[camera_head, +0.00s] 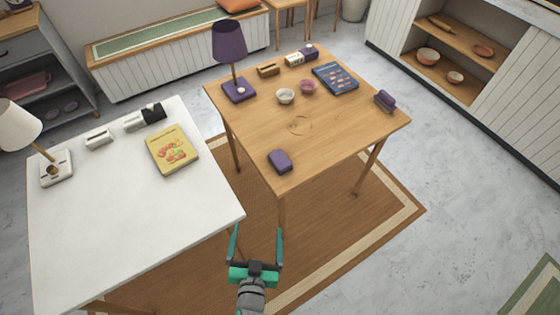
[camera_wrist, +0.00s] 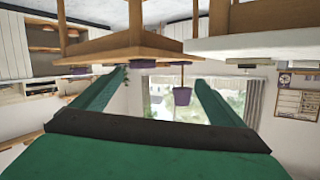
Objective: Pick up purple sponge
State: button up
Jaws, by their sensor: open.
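A small purple block that looks like the sponge (camera_head: 280,160) lies on the wooden table (camera_head: 340,135), close to its near edge in the head view. My gripper (camera_head: 257,232) is open and empty, in front of the wooden table and apart from the sponge. In the wrist view, which looks upside down, its two green fingers (camera_wrist: 160,78) stand wide apart with nothing between them. I cannot clearly make out the sponge there.
The wooden table also holds a purple lamp (camera_head: 229,45), two small bowls, a dark blue book (camera_head: 335,78) and another purple item (camera_head: 385,100) at the right. A white table (camera_head: 120,230) with a yellow book (camera_head: 172,150) stands left of my gripper.

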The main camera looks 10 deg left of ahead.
jog(key=w+a+r+n+y, duration=0.1)
jog(key=w+a, duration=0.3)
jog(key=w+a+r+n+g+y, duration=0.1)
jog(key=w+a+n+y, duration=0.1)
jog(key=w+a, duration=0.2)
jog(key=w+a+n+y, duration=0.2)
jog(key=w+a, duration=0.2)
jog(key=a, duration=0.1)
jog(key=shift+w+a+r+g, duration=0.15)
jog(key=shift+a+r+g, duration=0.15)
jog(key=shift+a+r, duration=0.1)
jog(key=w+a+r+n+g+y, duration=0.35)
jog(key=w+a+n, duration=0.25)
jog(key=a, duration=0.2)
jog(key=n+g+h, duration=0.9)
jog(key=n+h, duration=0.3)
jog(key=n, duration=0.3)
send_near(280, 159)
jog(key=f, duration=0.1)
jog(key=d+f, duration=0.1)
jog(key=f, duration=0.1)
jog(key=shift+w+d+y, duration=0.1)
jog(key=shift+w+y, duration=0.05)
jog(key=shift+y, duration=0.1)
jog(key=shift+a+f, duration=0.2)
jog(key=shift+f, duration=1.15)
jog(key=shift+a+f, duration=0.25)
jog(key=shift+f, duration=1.1)
jog(key=c, duration=1.1)
